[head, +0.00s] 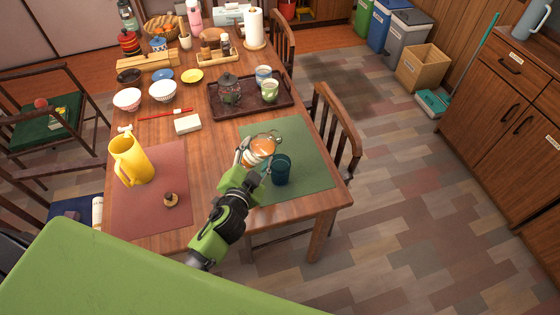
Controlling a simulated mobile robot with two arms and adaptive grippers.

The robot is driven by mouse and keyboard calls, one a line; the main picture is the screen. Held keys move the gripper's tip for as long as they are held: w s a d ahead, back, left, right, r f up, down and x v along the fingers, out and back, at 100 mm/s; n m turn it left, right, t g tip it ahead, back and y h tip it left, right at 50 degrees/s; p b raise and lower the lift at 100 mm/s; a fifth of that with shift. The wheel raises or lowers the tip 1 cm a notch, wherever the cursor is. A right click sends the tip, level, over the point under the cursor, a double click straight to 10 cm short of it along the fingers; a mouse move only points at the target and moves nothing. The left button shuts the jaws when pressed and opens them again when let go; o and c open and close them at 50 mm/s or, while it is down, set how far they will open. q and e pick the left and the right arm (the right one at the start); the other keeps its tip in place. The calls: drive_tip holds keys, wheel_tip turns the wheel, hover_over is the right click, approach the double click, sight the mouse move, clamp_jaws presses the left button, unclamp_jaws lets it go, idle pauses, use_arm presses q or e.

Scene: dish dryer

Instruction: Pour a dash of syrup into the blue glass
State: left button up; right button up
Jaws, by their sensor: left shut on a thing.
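The blue glass (282,172) is dark teal and stands on the green placemat (304,150) at the table's near right corner. My left gripper (257,147) is shut on an amber and white container (261,145), which looks like the syrup. It is just up and left of the blue glass in the head view. The container looks tilted, but its mouth is not clear, and I cannot see any stream of syrup. The fingers hide part of it. The inside of the glass is too dark to read. My right gripper is not in view.
A yellow pitcher (131,160) and a small brown item (171,200) are on the red placemat (150,220) at left. Behind is a dark tray (222,112) with a teapot (229,88) and cups. A chair (338,125) stands close at right.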

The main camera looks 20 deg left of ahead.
use_arm(q)
drive_tip(key=shift+r, duration=0.25)
drive_tip(key=shift+a+f+m+g+y+p, duration=0.2)
drive_tip(key=shift+f+m+g+y+p, duration=0.15)
drive_tip(key=shift+f+m, duration=0.55)
idle(1.8)
drive_tip(key=shift+a+r+m+y+p, duration=0.1)
drive_tip(key=shift+r+m+y+p, duration=0.3)
drive_tip(key=shift+p, duration=1.2)
idle(0.9)
drive_tip(key=shift+f+m+g, duration=0.35)
drive_tip(key=shift+f+m, duration=0.35)
drive_tip(key=shift+f, duration=0.05)
idle(1.8)
